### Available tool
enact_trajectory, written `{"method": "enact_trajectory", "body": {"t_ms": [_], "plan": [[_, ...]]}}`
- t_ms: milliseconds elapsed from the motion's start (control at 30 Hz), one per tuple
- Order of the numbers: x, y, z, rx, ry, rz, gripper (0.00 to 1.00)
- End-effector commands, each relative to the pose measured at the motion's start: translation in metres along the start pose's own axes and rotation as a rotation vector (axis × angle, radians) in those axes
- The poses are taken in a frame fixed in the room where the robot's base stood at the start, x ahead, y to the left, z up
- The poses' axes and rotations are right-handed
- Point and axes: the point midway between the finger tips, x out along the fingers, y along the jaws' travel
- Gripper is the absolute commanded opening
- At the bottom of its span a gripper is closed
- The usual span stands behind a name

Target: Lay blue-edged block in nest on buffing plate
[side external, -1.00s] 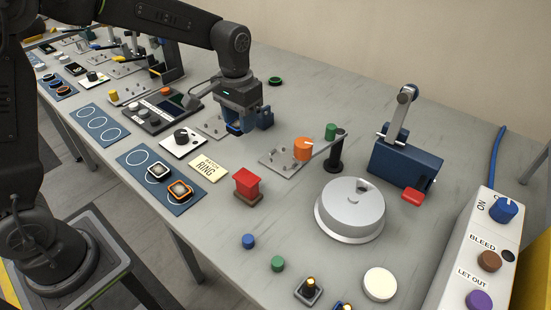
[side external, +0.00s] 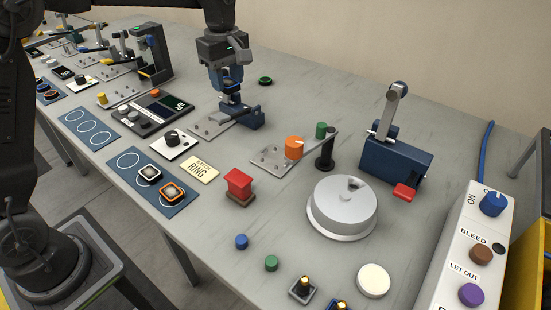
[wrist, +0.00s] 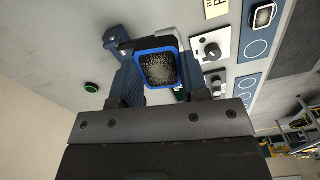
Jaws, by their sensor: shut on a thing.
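The blue-edged block (wrist: 158,68), with a dark speckled face and a bright blue rim, is held between the fingers in the wrist view. My gripper (wrist: 162,78) is shut on it. In the side view my gripper (side external: 231,101) points down over a grey plate (side external: 205,129) with small pins, close beside a blue fixture (side external: 250,118). The block is hard to make out there, and I cannot tell whether it touches the plate. The fixture also shows in the wrist view (wrist: 117,42). The nest is hidden by my gripper and the block.
A white knob panel (side external: 174,140) and a dark console (side external: 160,108) lie left of the plate. A second plate with an orange knob (side external: 294,147) stands to the right. A blue mat (side external: 133,162) holds white-edged and orange-edged blocks. A green-black ring (side external: 265,81) lies behind.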

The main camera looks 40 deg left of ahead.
Motion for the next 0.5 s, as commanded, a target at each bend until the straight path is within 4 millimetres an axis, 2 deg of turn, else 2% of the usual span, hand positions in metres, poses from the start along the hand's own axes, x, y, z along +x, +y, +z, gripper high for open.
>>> {"method": "enact_trajectory", "body": {"t_ms": [133, 200, 300, 500], "plan": [[0.001, 0.005, -0.009, -0.192, 0.000, 0.001, 0.18], [0.021, 0.004, -0.008, -0.191, -0.001, -0.007, 0.18], [0.038, 0.004, -0.008, -0.189, -0.001, -0.003, 0.18], [0.059, 0.011, 0.004, -0.184, 0.000, -0.002, 0.18]]}}
